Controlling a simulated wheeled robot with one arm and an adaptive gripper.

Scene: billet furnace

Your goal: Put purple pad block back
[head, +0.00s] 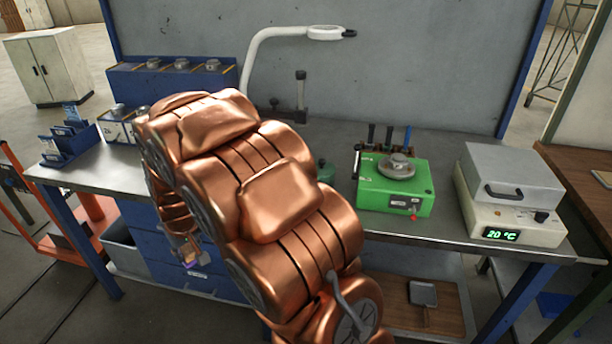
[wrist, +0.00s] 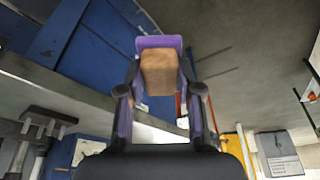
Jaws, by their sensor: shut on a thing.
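My gripper (wrist: 160,92) is shut on the purple pad block (wrist: 159,42) in the wrist view, one finger on each side. The block has a purple back plate and a brown pad face (wrist: 159,73). In the head view my gripper (head: 184,247) is low at the left, in front of the workbench and partly hidden behind my copper arm. A small purple bit of the block (head: 190,265) shows at its tip, in front of the blue drawers.
The metal workbench (head: 455,228) carries a blue rack (head: 72,140) at left, a green device (head: 395,187) and a heater box (head: 510,192) at right. A lamp (head: 265,45) stands behind. My arm crosses the bench middle. An orange cart (head: 60,250) stands at lower left.

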